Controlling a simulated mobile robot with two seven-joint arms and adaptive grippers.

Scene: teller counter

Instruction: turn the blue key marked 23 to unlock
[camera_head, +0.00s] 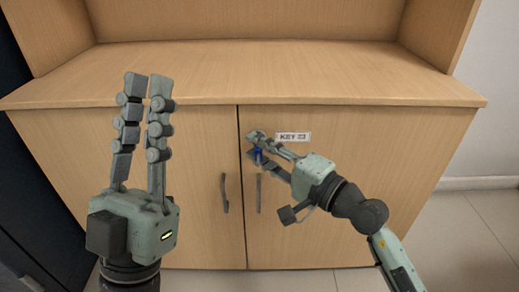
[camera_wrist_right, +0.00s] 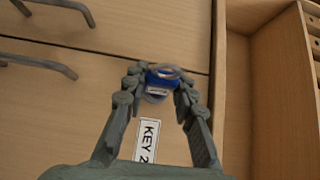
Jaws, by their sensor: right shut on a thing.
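The blue key (camera_head: 258,154) is at the upper inner corner of the right cabinet door (camera_head: 350,190). It also shows in the right wrist view (camera_wrist_right: 160,84), with a grey ring at its head. My right gripper (camera_head: 254,146) is shut on the blue key, with a finger on each side of it. A white label (camera_head: 293,137) reading KEY and a number is on the door beside the key; in the right wrist view the label (camera_wrist_right: 147,140) is partly cut off by my gripper. My left gripper (camera_head: 147,80) points up, left of the door gap, holding nothing; its fingers are close together.
Two vertical handles, left (camera_head: 225,193) and right (camera_head: 258,193), flank the gap between the doors. The wooden counter top (camera_head: 250,70) above is bare. A dark panel (camera_head: 30,170) stands at the far left; open floor (camera_head: 480,220) lies at the right.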

